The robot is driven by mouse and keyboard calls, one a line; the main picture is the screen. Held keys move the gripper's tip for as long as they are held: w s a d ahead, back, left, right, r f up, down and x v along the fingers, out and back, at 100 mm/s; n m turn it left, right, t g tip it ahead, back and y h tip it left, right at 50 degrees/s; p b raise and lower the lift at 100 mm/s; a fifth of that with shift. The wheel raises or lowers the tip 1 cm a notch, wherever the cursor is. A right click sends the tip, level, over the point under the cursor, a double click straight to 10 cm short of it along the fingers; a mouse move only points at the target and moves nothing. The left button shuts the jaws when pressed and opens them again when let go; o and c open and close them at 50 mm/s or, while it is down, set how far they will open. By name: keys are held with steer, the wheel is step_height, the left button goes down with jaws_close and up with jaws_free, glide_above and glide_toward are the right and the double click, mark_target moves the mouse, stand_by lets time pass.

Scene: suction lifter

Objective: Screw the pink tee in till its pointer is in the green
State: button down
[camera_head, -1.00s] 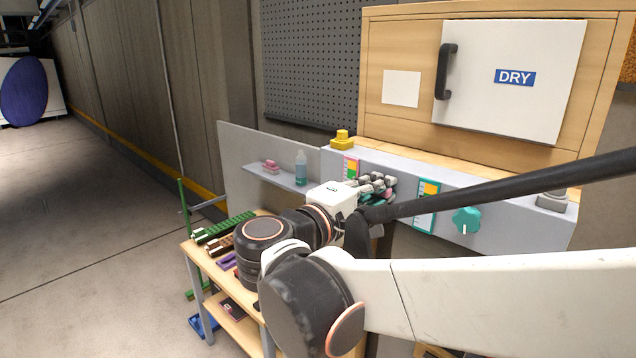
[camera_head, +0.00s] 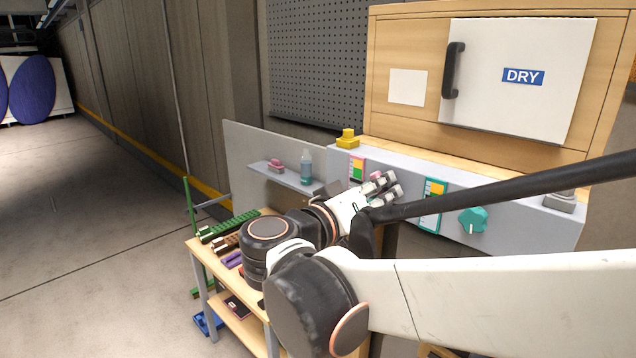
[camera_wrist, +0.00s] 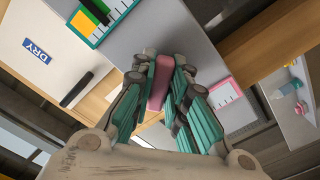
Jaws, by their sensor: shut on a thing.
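The pink tee (camera_wrist: 160,82) is a flat pink bar between my gripper's teal-padded fingers in the wrist view. My gripper (camera_wrist: 162,78) is shut on it. In the head view my gripper (camera_head: 384,184) is at the grey panel's front, with a bit of the pink tee (camera_head: 375,175) showing between the fingers. The pink-edged gauge card (camera_head: 357,168), with coloured bands, is just left of the gripper. Part of this card (camera_wrist: 226,98) shows in the wrist view, white with tick marks. I cannot make out the tee's pointer, and its stem is hidden.
A teal-edged gauge (camera_head: 432,205) and a teal knob (camera_head: 472,221) are right of my gripper on the grey panel (camera_head: 520,225). A yellow knob (camera_head: 347,138) stands on top. A shelf at left holds a bottle (camera_head: 306,168). The DRY cabinet door (camera_head: 520,80) is above.

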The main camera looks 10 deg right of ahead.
steer(key=m, duration=0.6)
steer(key=shift+w+a+f+m, duration=0.1)
steer(key=shift+w+f+m, duration=0.05)
steer(key=shift+m, duration=0.15)
steer(key=m, duration=0.5)
steer(key=shift+m, duration=0.4)
steer(key=c, duration=1.6)
jaws_free()
steer(key=shift+w, duration=0.1)
steer(key=shift+o, duration=0.2)
steer(key=shift+a, duration=0.15)
steer(key=v, duration=1.2)
